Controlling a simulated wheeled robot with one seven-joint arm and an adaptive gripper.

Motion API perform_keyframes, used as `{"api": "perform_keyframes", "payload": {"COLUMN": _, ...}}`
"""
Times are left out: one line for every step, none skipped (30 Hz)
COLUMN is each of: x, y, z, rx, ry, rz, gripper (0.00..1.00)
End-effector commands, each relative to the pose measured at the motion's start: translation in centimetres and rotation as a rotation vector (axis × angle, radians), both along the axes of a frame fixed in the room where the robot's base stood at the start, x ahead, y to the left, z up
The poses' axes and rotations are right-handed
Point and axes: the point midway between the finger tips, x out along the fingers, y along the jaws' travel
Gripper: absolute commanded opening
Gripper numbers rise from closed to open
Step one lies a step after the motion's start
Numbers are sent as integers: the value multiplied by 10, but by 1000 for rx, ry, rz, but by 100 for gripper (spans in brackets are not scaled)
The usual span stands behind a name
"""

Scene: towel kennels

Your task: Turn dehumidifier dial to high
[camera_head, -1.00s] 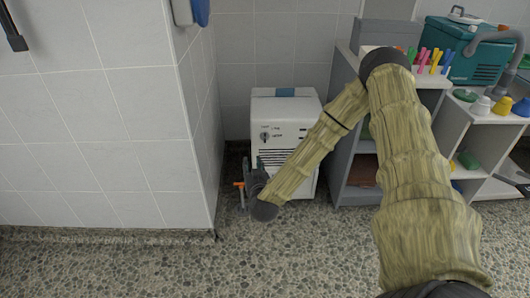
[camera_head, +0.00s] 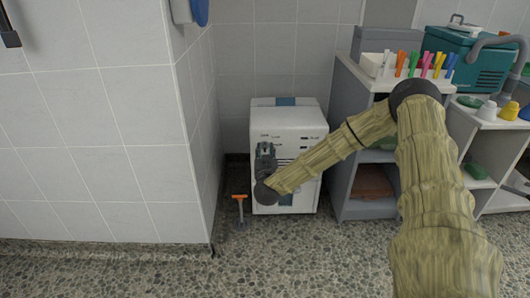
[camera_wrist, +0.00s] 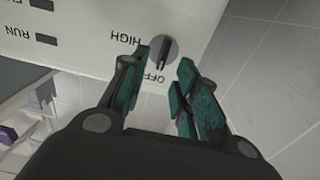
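The white dehumidifier (camera_head: 290,118) stands on the floor in the alcove, its control panel facing me. Its grey round dial (camera_wrist: 162,50) shows in the wrist view, with "HIGH" and "OFF" printed beside it. The dial's dark pointer ridge lies nearer the OFF label than the HIGH label. My gripper (camera_wrist: 158,92) is open, with teal-padded fingers a little apart and nothing between them. The fingertips are just short of the dial, which sits roughly in line with the gap. In the head view my gripper (camera_head: 265,152) hides the dial.
An orange-handled tool (camera_head: 240,205) stands by the wall corner (camera_head: 205,150), left of the dehumidifier. A grey shelf unit (camera_head: 350,150) with coloured pegs on top is close on the right. Speckled floor in front is clear.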

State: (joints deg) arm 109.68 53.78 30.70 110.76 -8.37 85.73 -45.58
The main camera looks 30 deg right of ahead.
Motion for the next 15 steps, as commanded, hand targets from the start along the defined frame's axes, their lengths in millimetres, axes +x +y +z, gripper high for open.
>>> {"api": "perform_keyframes", "payload": {"x": 5, "y": -4, "z": -3, "rx": 0, "ry": -2, "rz": -3, "gripper": 30}}
{"api": "perform_keyframes", "payload": {"x": 8, "y": -6, "z": -3, "rx": 0, "ry": -1, "rz": -2, "gripper": 30}}
{"api": "perform_keyframes", "payload": {"x": 12, "y": -8, "z": -3, "rx": 1, "ry": -1, "rz": -1, "gripper": 30}}
{"api": "perform_keyframes", "payload": {"x": 14, "y": -9, "z": -2, "rx": 0, "ry": -1, "rz": -1, "gripper": 30}}
{"api": "perform_keyframes", "payload": {"x": 16, "y": -10, "z": -2, "rx": 0, "ry": -1, "rz": -1, "gripper": 30}}
{"api": "perform_keyframes", "payload": {"x": 18, "y": -12, "z": -1, "rx": 0, "ry": -1, "rz": -1, "gripper": 30}}
{"api": "perform_keyframes", "payload": {"x": 20, "y": -12, "z": -1, "rx": 0, "ry": -1, "rz": -1, "gripper": 30}}
{"api": "perform_keyframes", "payload": {"x": 21, "y": -13, "z": -1, "rx": 1, "ry": -1, "rz": 0, "gripper": 30}}
{"api": "perform_keyframes", "payload": {"x": 22, "y": -14, "z": -1, "rx": 0, "ry": 0, "rz": 0, "gripper": 30}}
{"api": "perform_keyframes", "payload": {"x": 23, "y": -14, "z": -1, "rx": 0, "ry": 0, "rz": 0, "gripper": 30}}
{"api": "perform_keyframes", "payload": {"x": 23, "y": -14, "z": -1, "rx": 0, "ry": 0, "rz": 0, "gripper": 30}}
{"api": "perform_keyframes", "payload": {"x": 23, "y": -14, "z": 0, "rx": 0, "ry": 0, "rz": 0, "gripper": 30}}
{"api": "perform_keyframes", "payload": {"x": 23, "y": -14, "z": 0, "rx": 1, "ry": 1, "rz": 0, "gripper": 30}}
{"api": "perform_keyframes", "payload": {"x": 23, "y": -14, "z": 0, "rx": 1, "ry": 1, "rz": 0, "gripper": 30}}
{"api": "perform_keyframes", "payload": {"x": 23, "y": -14, "z": 0, "rx": 1, "ry": 1, "rz": 0, "gripper": 30}}
